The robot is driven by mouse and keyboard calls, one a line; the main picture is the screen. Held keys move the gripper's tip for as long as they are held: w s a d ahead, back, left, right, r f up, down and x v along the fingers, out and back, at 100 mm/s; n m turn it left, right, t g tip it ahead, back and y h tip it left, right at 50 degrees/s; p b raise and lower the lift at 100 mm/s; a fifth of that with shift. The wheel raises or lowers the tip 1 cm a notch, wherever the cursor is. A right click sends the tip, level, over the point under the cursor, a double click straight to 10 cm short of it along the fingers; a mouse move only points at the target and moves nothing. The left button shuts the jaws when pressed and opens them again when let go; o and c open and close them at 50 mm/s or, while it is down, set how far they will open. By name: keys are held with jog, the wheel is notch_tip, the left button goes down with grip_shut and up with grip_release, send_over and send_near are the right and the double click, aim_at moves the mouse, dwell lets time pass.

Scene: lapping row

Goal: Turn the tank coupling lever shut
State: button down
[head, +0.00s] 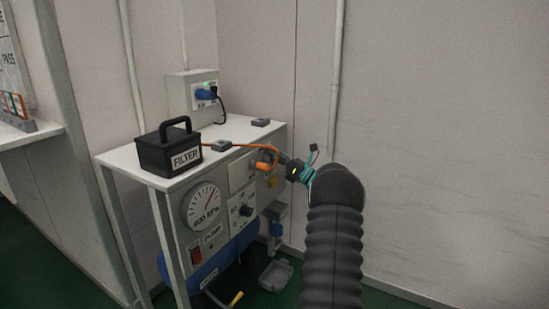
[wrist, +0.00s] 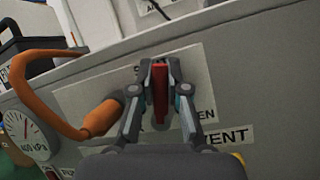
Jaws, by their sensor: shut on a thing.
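In the wrist view a red lever (wrist: 159,90) stands upright in the picture between the two fingers of my gripper (wrist: 158,75). The fingers are shut on it from both sides. The lever is on a pale plate (wrist: 207,85) on the grey panel. Lettering ending in "EN" shows to the right of the fingers; the rest of the plate's text is hidden by them. An orange hose plug (wrist: 101,118) sits just left of the gripper. In the head view my gripper (head: 285,163) is at the panel's right part, and the lever cannot be made out there.
A black filter box (head: 168,152) stands on the bench top (head: 225,130). The orange hose (head: 235,144) crosses the bench to the panel. A gauge (head: 201,206) and red switch (head: 196,254) are left. A "VENT" label (wrist: 226,137) is below right. A blue tank (head: 205,272) lies underneath.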

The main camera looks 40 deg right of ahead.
jog(key=shift+s+a+n+g+y+b, duration=0.15)
jog(key=shift+n+g+y, duration=0.15)
jog(key=shift+n, duration=0.45)
jog(key=shift+a+n+g+y+b, duration=0.1)
jog(key=shift+a+n+g+y, duration=0.15)
jog(key=shift+n+y, duration=0.4)
jog(key=shift+s+a+n+g+y+b, duration=0.15)
jog(key=shift+n+g, duration=0.1)
jog(key=shift+n, duration=0.65)
jog(key=shift+w, duration=0.1)
jog(key=c, duration=1.2)
grip_release()
jog(key=shift+o, duration=0.2)
jog(key=v, duration=1.2)
jog(key=shift+d+n, duration=0.1)
jog(key=shift+n, duration=0.3)
